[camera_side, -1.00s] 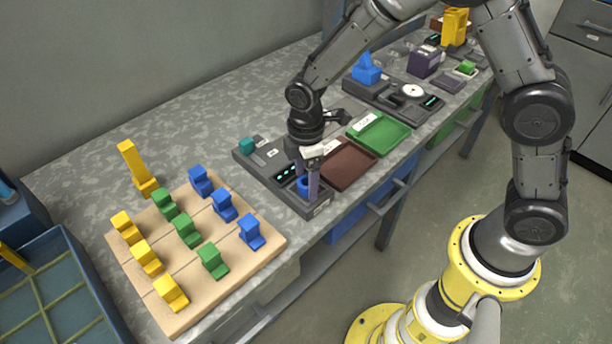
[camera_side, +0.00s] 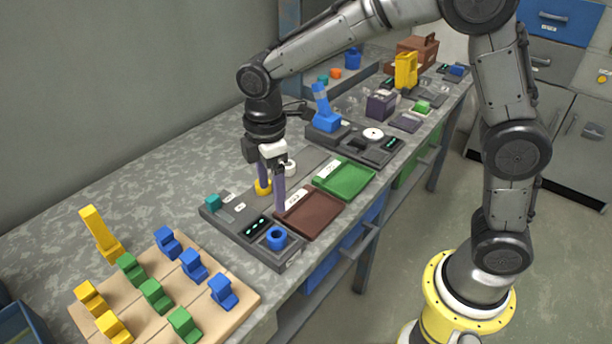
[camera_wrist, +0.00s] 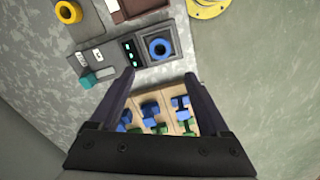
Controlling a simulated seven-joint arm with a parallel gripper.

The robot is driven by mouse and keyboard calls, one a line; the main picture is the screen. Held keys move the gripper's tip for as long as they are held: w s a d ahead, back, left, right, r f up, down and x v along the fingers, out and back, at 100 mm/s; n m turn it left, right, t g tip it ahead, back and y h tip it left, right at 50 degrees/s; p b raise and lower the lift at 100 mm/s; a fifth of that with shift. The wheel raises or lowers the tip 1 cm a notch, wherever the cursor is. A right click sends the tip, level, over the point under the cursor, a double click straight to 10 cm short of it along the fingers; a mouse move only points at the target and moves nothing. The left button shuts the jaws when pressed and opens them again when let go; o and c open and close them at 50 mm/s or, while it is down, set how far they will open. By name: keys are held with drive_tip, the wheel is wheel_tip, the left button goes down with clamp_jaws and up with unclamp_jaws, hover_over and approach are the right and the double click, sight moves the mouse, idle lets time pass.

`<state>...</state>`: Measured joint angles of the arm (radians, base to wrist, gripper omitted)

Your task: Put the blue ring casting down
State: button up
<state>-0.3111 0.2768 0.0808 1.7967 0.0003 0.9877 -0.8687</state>
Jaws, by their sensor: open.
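The blue ring casting (camera_side: 277,238) sits in the square recess at the near right end of a dark grey station (camera_side: 216,217). In the wrist view the ring (camera_wrist: 150,47) lies flat in that recess, its dark centre hole visible. My gripper (camera_side: 271,196) is open and empty, raised above the station and behind the ring, clear of it. In the wrist view its fingers (camera_wrist: 160,77) are spread wide with nothing between them.
A yellow ring (camera_side: 263,187) and a white ring (camera_side: 290,168) are on the bench behind my gripper. A brown tray (camera_side: 310,216) and a green tray (camera_side: 345,179) lie right of the station. A wooden board (camera_side: 205,306) with several coloured blocks stands at front left.

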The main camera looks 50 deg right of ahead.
drive_tip(key=s+d+r+m+t, duration=0.3)
drive_tip(key=s+d+r+m, duration=0.45)
drive_tip(key=s+r, duration=0.2)
drive_tip(key=s+d+m+t, duration=0.1)
drive_tip(key=s+d+m, duration=0.1)
drive_tip(key=s, duration=0.4)
drive_tip(key=s+d+m+t, duration=0.1)
drive_tip(key=s+d+m, duration=0.1)
drive_tip(key=s+m, duration=0.2)
drive_tip(key=shift+s+d+f+t, duration=0.3)
drive_tip(key=shift+s+d+f, duration=0.1)
drive_tip(key=shift+s, duration=0.7)
idle(0.4)
